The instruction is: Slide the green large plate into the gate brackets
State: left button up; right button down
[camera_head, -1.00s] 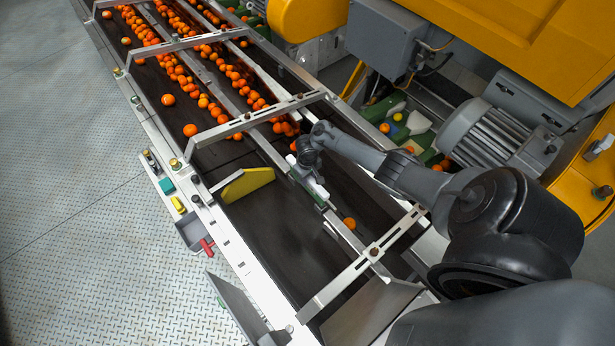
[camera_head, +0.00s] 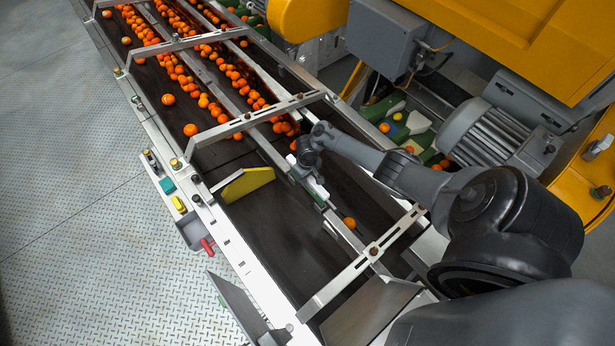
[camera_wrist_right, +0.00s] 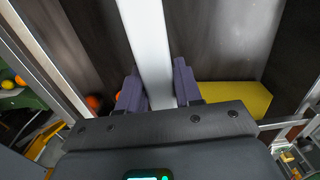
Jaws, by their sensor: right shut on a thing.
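The green large plate (camera_head: 298,180) shows as a narrow green strip along the middle divider rail of the conveyor. My right gripper (camera_head: 314,188) is at this strip, shut, and hides much of it. In the right wrist view my right gripper (camera_wrist_right: 160,95) has its two dark fingers on either side of a pale, long bar. I cannot tell there whether the bar is the rail or an edge of the plate. A small metal bracket (camera_head: 330,230) stands by the rail, nearer the front. How the plate sits in the brackets is hidden. My left gripper is not in view.
A yellow plate (camera_head: 247,184) stands across the left lane, and shows also in the right wrist view (camera_wrist_right: 235,97). Metal crossbars (camera_head: 365,260) span the belt in front and behind. One orange (camera_head: 349,223) lies beside the rail; many oranges fill the far lanes. The near left lane is clear.

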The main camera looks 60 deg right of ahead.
aim_at(307, 188)
dwell(0.3)
jog(key=shift+f, duration=0.1)
dwell(0.7)
jog(key=shift+f+b, duration=0.5)
jog(key=shift+f, duration=0.3)
jog(key=shift+f+b, duration=0.7)
jog(key=shift+f, duration=0.25)
jog(key=shift+f+b, duration=0.6)
jog(key=shift+f, duration=0.2)
jog(key=shift+f+b, duration=0.75)
jog(key=shift+f, duration=0.15)
jog(key=shift+f+b, duration=0.65)
jog(key=shift+f, duration=0.15)
jog(key=shift+f+b, duration=0.35)
jog(key=shift+f, duration=0.1)
